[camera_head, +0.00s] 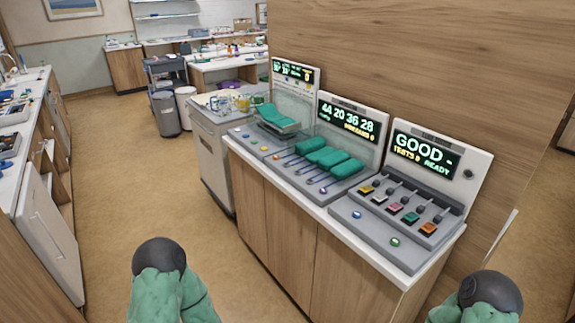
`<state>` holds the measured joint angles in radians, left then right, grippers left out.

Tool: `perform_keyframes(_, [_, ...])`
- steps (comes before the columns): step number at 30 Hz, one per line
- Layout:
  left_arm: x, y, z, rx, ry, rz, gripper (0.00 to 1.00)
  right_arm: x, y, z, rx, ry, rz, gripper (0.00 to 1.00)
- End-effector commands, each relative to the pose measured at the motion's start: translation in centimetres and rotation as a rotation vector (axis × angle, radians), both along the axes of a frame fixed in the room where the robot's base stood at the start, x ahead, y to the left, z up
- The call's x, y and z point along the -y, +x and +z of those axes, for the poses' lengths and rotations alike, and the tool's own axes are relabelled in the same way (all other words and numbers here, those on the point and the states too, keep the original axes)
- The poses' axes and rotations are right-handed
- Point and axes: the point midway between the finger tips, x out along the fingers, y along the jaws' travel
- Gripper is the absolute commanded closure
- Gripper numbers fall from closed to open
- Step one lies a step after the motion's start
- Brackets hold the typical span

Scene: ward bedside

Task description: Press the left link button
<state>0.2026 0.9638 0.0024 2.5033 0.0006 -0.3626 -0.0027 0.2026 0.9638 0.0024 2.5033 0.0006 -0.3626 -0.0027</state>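Three grey panels with upright displays stand along a white-topped wooden counter. The right panel (379,230) has a blue round button (357,214) and a green round button (395,241) on its front strip. Its display (425,154) reads "GOOD" and "READY". The middle panel has a display (346,121) and green padded levers (325,159). The left panel has small round buttons (246,135) at its front. No label tells me which one is the left link button. Green-covered parts of my arms show at the bottom edge. I see neither gripper's fingers.
The counter's front edge (310,205) faces me, with a wood wall behind it. A white cabinet (212,160) with jars on top stands to its left. Another counter (35,150) runs along the left. The floor (140,180) between them is clear.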

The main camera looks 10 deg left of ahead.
Motion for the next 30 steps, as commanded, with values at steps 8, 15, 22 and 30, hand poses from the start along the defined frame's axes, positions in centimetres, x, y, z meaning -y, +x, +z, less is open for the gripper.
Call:
perform_keyframes(8, [0.0, 0.0, 0.0, 0.0, 0.0, 0.0, 0.6, 0.0, 0.0, 0.0, 0.0, 0.0, 0.0, 0.6])
perform_keyframes(15, [0.0, 0.0, 0.0, 0.0, 0.0, 0.0, 1.0, 0.0, 0.0, 0.0, 0.0, 0.0, 0.0, 0.6])
perform_keyframes(22, [0.0, 0.0, 0.0, 0.0, 0.0, 0.0, 1.0, 0.0, 0.0, 0.0, 0.0, 0.0, 0.0, 0.6])
perform_keyframes(30, [0.0, 0.0, 0.0, 0.0, 0.0, 0.0, 1.0, 0.0, 0.0, 0.0, 0.0, 0.0, 0.0, 0.6])
